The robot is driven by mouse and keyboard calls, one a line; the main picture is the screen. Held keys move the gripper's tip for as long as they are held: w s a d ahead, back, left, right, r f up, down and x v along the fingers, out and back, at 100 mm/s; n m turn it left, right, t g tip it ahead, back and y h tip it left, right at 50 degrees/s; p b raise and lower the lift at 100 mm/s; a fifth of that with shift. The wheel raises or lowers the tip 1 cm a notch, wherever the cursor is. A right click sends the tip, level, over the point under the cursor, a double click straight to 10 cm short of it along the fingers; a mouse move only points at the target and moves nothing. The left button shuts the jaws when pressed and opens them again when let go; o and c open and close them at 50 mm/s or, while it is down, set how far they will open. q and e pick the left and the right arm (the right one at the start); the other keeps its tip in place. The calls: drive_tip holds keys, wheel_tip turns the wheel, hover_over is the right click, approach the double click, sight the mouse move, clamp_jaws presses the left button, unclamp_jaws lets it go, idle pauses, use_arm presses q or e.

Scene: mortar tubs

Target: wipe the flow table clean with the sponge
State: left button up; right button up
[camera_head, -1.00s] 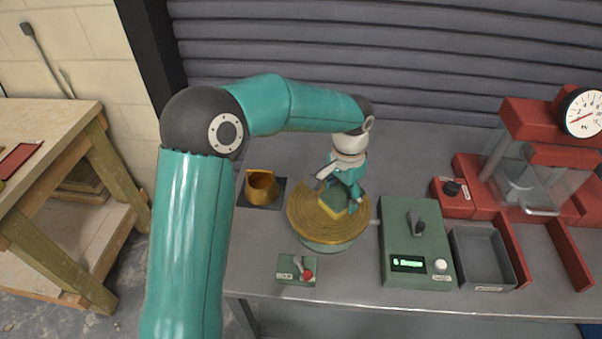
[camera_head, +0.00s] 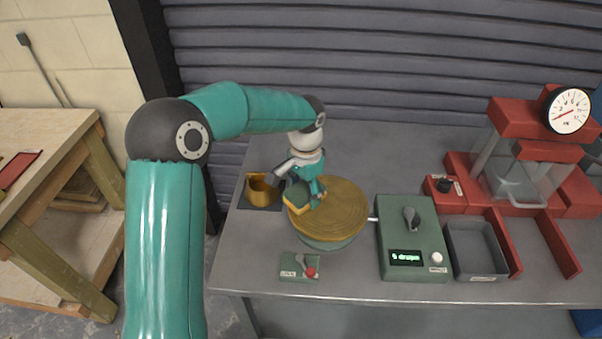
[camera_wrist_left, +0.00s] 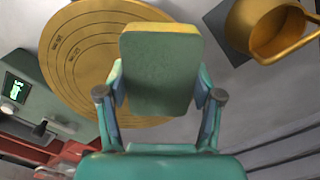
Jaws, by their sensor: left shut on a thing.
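The flow table (camera_head: 340,207) is a round brass disc on a green base, standing on the grey bench. Ring lines and small markings show on its disc in the left wrist view (camera_wrist_left: 75,65). My left gripper (camera_head: 306,198) is at the left edge of the disc, shut on the sponge (camera_head: 297,208). The sponge has a green face and a yellow layer. In the left wrist view the sponge (camera_wrist_left: 158,75) sits between both fingers and covers part of the disc. I cannot tell whether it touches the disc. My right gripper is not in view.
A brass mould (camera_head: 262,188) stands on a dark plate close left of the disc. A small lever box (camera_head: 300,266) is in front. A green control box (camera_head: 411,238), a grey tray (camera_head: 475,249) and a red press (camera_head: 525,160) stand to the right.

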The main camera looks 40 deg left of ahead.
use_arm(q)
wheel_tip(320, 180, up, 2)
drive_tip(key=shift+r, duration=0.2)
drive_tip(key=shift+w+d+r+p, duration=0.1)
drive_tip(key=shift+r+p, duration=2.25)
drive_tip(key=shift+r, duration=0.35)
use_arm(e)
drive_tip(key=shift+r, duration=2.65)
